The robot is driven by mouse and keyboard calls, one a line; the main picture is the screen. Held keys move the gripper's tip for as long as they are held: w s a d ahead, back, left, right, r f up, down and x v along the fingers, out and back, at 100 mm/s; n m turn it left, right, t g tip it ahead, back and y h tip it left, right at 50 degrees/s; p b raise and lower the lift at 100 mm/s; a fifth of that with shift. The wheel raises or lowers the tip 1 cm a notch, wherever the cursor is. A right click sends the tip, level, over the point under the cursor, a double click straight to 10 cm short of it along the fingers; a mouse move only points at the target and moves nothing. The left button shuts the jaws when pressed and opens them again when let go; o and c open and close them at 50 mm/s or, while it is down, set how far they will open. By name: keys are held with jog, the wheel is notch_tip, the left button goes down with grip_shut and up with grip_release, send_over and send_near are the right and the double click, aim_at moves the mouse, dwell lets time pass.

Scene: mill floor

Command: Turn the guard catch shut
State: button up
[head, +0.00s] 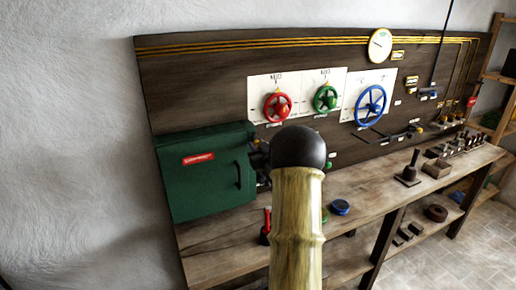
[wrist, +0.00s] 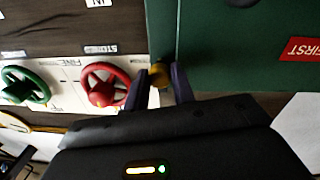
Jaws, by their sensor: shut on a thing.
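The green guard (head: 205,172) is a box on the left of the dark wall board, with a red label and a dark handle. Its door looks closed against the board. The wrist view is upside down, and there the guard (wrist: 235,60) fills the upper right. A small brass-yellow catch (wrist: 158,72) sits at the guard's edge, on the side toward the red wheel. My gripper (wrist: 158,82) has its two dark fingers on either side of the catch and is shut on it. The catch's exact angle is hard to tell. In the head view my arm hides the catch and most of my gripper.
A red wheel (head: 277,107), a green wheel (head: 325,98) and a blue wheel (head: 370,105) stand out from the board close by. The wooden bench (head: 355,193) below carries a blue round piece (head: 340,207), a red-topped item (head: 266,225) and several tools.

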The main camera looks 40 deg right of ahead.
jog(key=shift+f+b, duration=0.15)
jog(key=shift+b, duration=0.15)
jog(key=n+b, duration=0.9)
jog(key=b, duration=0.2)
jog(key=n+t+b, duration=0.1)
jog(key=n+b, duration=0.8)
jog(key=b, duration=0.2)
jog(key=shift+d+y, duration=0.1)
jog(key=shift+y, duration=0.2)
jog(key=o, duration=1)
